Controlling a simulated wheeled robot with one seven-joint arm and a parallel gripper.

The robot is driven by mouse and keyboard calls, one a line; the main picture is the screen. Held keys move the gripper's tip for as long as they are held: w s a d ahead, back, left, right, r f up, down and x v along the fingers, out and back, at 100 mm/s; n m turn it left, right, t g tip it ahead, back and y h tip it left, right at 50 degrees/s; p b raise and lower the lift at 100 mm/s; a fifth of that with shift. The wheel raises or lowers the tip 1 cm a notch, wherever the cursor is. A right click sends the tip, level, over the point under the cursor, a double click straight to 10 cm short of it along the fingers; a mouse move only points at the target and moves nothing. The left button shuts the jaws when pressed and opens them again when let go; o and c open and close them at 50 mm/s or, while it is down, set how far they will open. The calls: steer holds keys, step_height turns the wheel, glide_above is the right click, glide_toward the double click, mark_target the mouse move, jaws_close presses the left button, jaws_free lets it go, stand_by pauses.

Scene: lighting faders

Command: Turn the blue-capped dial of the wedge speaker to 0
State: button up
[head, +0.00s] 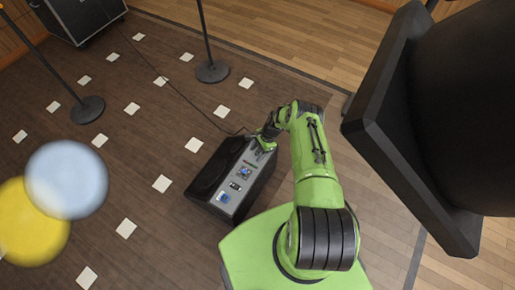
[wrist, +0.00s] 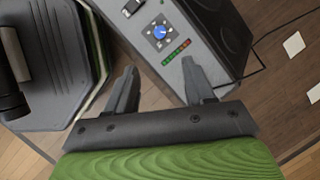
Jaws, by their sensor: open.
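The wedge speaker (head: 207,172) is a dark box on the floor with a grey control panel along its top; the panel also shows in the wrist view (wrist: 202,38). The blue-capped dial (head: 244,173) sits on a dark square plate marked with a scale. In the wrist view the dial (wrist: 160,31) lies beyond the fingertips, and its exact setting is too small to read. My gripper (head: 265,146) is over the far end of the panel, open and empty. In the wrist view its fingers (wrist: 159,68) are spread apart, clear of the dial.
A coloured light bar (wrist: 177,51) lies beside the dial. A switch (head: 235,186) and another blue part (head: 223,198) are further along the panel. A microphone stand base (head: 212,71) stands behind, with a cable on the floor. A large black object (head: 400,130) is at right.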

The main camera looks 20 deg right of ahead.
mark_target(244, 170)
steer(key=shift+d+r, duration=0.1)
steer(key=a+n+h, duration=0.1)
steer(key=n, duration=0.2)
steer(key=a+n+h, duration=0.1)
steer(key=a+n, duration=0.1)
steer(key=n, duration=0.1)
steer(key=a+n+h, duration=0.1)
steer(key=a+n, duration=0.1)
steer(key=n, duration=0.1)
steer(key=shift+a+r+n, duration=0.2)
steer(key=shift+r+n, duration=0.1)
steer(key=shift+n, duration=0.1)
steer(key=f+b, duration=0.2)
steer(key=f, duration=0.3)
steer(key=f+n+b, duration=0.1)
steer(key=f+b, duration=0.2)
steer(key=f, duration=0.2)
steer(key=a+f+n+h+b, duration=0.1)
steer(key=f+b, duration=0.2)
steer(key=f, duration=0.2)
steer(key=shift+w+a+f, duration=0.1)
steer(key=shift+w+f, duration=0.1)
steer(key=shift+w, duration=0.1)
jaws_close()
